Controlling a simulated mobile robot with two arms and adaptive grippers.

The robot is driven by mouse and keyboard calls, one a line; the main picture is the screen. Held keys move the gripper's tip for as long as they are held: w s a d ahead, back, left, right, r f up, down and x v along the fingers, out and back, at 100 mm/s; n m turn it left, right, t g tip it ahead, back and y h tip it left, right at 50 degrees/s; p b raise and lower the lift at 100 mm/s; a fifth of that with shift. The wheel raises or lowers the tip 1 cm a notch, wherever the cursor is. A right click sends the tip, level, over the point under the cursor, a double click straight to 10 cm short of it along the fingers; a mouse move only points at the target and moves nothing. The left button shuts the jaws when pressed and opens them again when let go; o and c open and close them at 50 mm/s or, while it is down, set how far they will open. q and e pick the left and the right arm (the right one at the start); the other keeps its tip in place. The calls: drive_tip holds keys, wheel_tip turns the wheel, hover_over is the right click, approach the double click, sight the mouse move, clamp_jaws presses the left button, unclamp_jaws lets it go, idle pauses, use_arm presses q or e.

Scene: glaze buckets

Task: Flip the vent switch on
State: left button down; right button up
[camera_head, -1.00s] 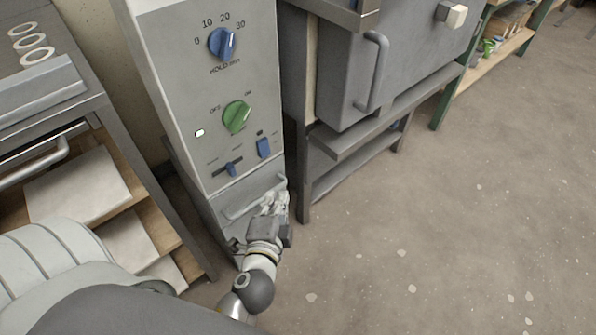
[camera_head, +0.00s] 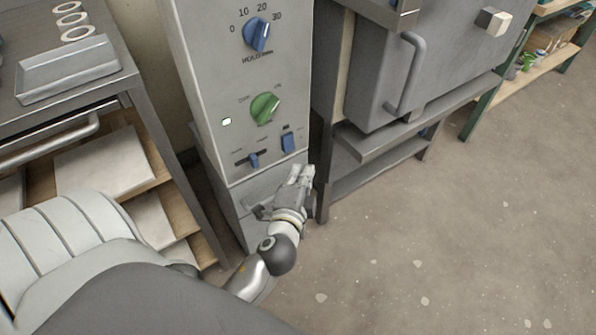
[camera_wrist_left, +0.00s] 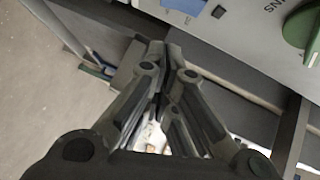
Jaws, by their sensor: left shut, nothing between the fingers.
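The grey control panel (camera_head: 235,90) stands in the middle of the head view. A blue rocker switch (camera_head: 288,143) sits at its lower right, with small labels I cannot read there. It also shows, cut off by the top edge, in the left wrist view (camera_wrist_left: 187,6). My left gripper (camera_head: 301,170) is just below this switch, shut and empty, apart from it as far as I can tell. In the wrist view its fingertips (camera_wrist_left: 163,48) are together, short of the panel's lower edge. My right gripper is not in view.
On the same panel are a blue slider (camera_head: 253,160), a green knob (camera_head: 264,108), a blue dial (camera_head: 256,34) and a lit lamp (camera_head: 227,121). A grey kiln-like box with a handle (camera_head: 408,72) stands right. A shelf rack (camera_head: 135,90) stands left. Floor at right is clear.

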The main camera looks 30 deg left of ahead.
sight(289, 143)
use_arm(q)
drive_tip(key=w+a+f, duration=0.1)
drive_tip(key=w+a, duration=0.4)
drive_tip(key=shift+w+f, duration=0.25)
drive_tip(key=shift+f, duration=0.15)
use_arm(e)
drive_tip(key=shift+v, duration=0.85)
use_arm(q)
drive_tip(key=shift+a, duration=0.1)
drive_tip(key=b, duration=0.3)
drive_tip(key=shift+w+a+f+m+t+y, duration=0.1)
drive_tip(key=shift+a+f+m+t+y, duration=0.15)
drive_tip(key=shift+a+m+t+y, duration=0.05)
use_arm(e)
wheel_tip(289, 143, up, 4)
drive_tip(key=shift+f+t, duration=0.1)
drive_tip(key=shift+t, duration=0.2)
